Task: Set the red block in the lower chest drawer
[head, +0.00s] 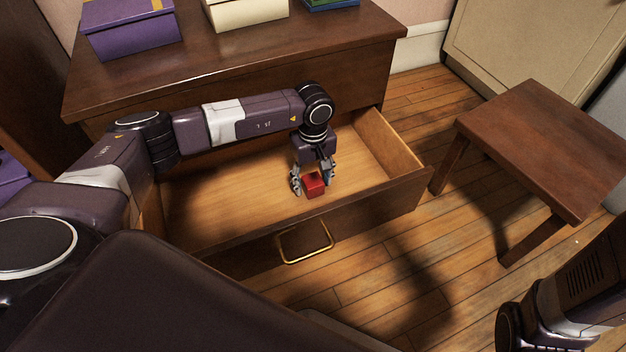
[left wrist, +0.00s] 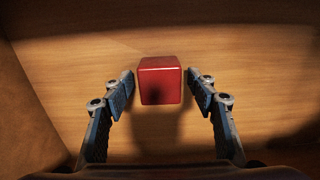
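The red block (head: 315,187) is inside the open lower chest drawer (head: 235,188), near its front panel. My left gripper (head: 312,182) reaches down into the drawer with its fingers on either side of the block. In the left wrist view, the red block (left wrist: 159,81) sits between the fingertips of the left gripper (left wrist: 160,82), with a narrow gap on each side. The fingers are open. A dark shadow lies below the block on the drawer's wooden floor (left wrist: 250,60); whether it rests fully on that floor is hard to tell. My right gripper is out of view.
The chest top (head: 240,62) holds a purple box (head: 130,32), a cream box (head: 245,10) and a green-blue item (head: 330,3). The drawer's brass handle (head: 304,242) faces front. A wooden stool (head: 545,145) stands right, with clear floor between it and the drawer.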

